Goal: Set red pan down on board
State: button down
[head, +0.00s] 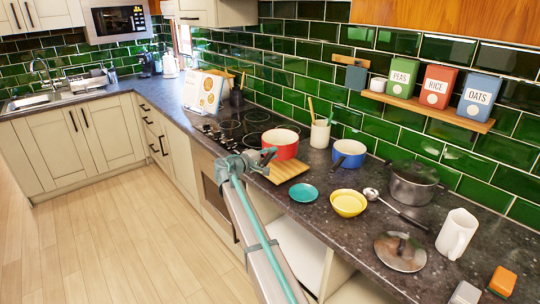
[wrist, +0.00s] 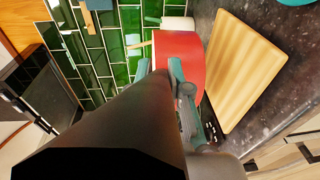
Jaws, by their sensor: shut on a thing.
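The red pan (head: 283,144), with a pale inside, is upright near the hob-side end of the wooden board (head: 287,172). My gripper (head: 266,158) is shut on the pan's handle, on the pan's near left side. In the wrist view the red pan (wrist: 180,58) shows between and beyond the fingers, next to the board (wrist: 240,70). The board's top looks bare there. The handle is mostly hidden by the gripper. I cannot tell whether the pan's base touches anything.
A black hob (head: 245,122) lies behind the pan. A utensil crock (head: 320,133), blue pot (head: 349,153), teal dish (head: 304,192) and yellow bowl (head: 348,203) stand near the board. A grey pot (head: 413,188), ladle (head: 395,208) and white jug (head: 457,234) are farther right.

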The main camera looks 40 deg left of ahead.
jog(key=shift+f+b, duration=0.1)
jog(key=shift+b, duration=0.4)
notch_tip(320, 180, down, 6)
jog(key=b, duration=0.4)
jog(key=shift+f, duration=0.35)
dwell(0.4)
jog(key=c, duration=1.2)
grip_release()
jog(key=shift+o, duration=0.8)
jog(key=c, duration=0.4)
